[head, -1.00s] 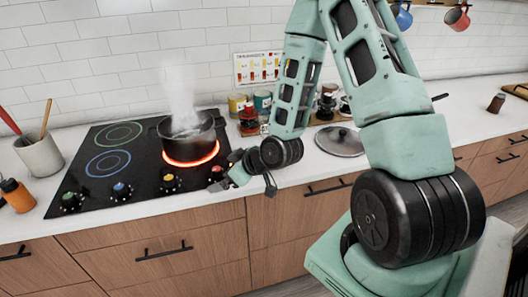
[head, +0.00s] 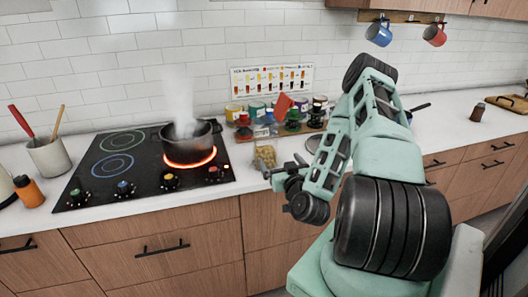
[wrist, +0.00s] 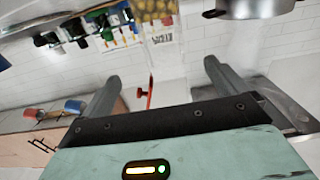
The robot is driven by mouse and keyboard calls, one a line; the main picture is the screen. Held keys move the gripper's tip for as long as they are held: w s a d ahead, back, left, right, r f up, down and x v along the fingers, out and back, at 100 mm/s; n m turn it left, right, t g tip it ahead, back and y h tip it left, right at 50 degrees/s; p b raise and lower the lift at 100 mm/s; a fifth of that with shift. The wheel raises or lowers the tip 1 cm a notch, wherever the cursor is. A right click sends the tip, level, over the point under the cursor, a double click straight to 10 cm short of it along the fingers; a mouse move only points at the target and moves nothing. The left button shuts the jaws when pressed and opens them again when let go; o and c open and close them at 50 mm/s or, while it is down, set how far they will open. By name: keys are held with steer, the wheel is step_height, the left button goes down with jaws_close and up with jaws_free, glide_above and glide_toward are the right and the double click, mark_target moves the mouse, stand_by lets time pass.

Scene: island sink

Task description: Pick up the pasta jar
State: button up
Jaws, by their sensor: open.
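The pasta jar (head: 265,157), a clear jar with yellow pasta, stands on the white counter just right of the cooktop. It also shows in the wrist view (wrist: 162,20) at the top, beyond my fingers and roughly between them sideways. My gripper (head: 280,168) is open and close to the jar on its right, front side. In the wrist view my gripper (wrist: 162,85) has its two fingers spread wide with nothing held. I cannot tell from the head view whether a finger touches the jar.
A steaming pot (head: 187,141) sits on a glowing burner of the black cooktop (head: 130,178), left of the jar. Several tins and small jars (head: 257,110) stand behind it. A lid and a rack lie partly behind my arm. The right-hand counter (head: 450,128) is mostly clear.

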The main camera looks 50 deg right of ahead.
mark_target(269, 144)
steer(key=b+x, duration=0.7)
steer(key=b, duration=0.5)
steer(key=shift+w+d+f, duration=0.2)
steer(key=shift+w, duration=0.05)
steer(key=shift+r+p+x, duration=0.15)
steer(key=shift+p+x, duration=0.15)
steer(key=shift+x, duration=0.45)
steer(key=shift+r+p+x, duration=0.2)
steer(key=shift+p+x, duration=0.05)
steer(key=shift+x, duration=0.45)
steer(key=p+x, duration=0.1)
steer(key=x, duration=0.4)
steer(key=shift+a+f+p, duration=0.1)
steer(key=shift+a+p, duration=0.1)
steer(key=shift+p, duration=0.1)
steer(key=c, duration=1.5)
